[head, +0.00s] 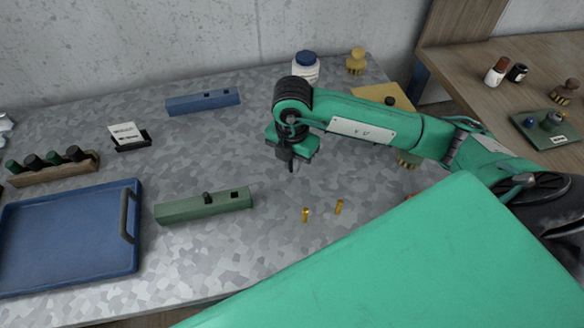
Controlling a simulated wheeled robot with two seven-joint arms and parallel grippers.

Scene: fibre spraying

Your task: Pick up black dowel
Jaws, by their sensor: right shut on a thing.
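My right gripper (291,158) reaches in from the right on its green arm and points down over the middle of the grey table. It is shut on a small dark piece, which looks like the black dowel (291,167); the fingers hide most of it. Its lower end appears to be above the table top. Another short black peg (207,198) stands in the green block (180,210), beside a dark square opening. My left gripper is not in view.
A blue block (190,104) lies behind, with a blue tray (60,245) at left. A wooden rack (50,173), a card holder (130,140), a white jar (306,68) and a brush (356,62) stand around. The table between the blocks is clear.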

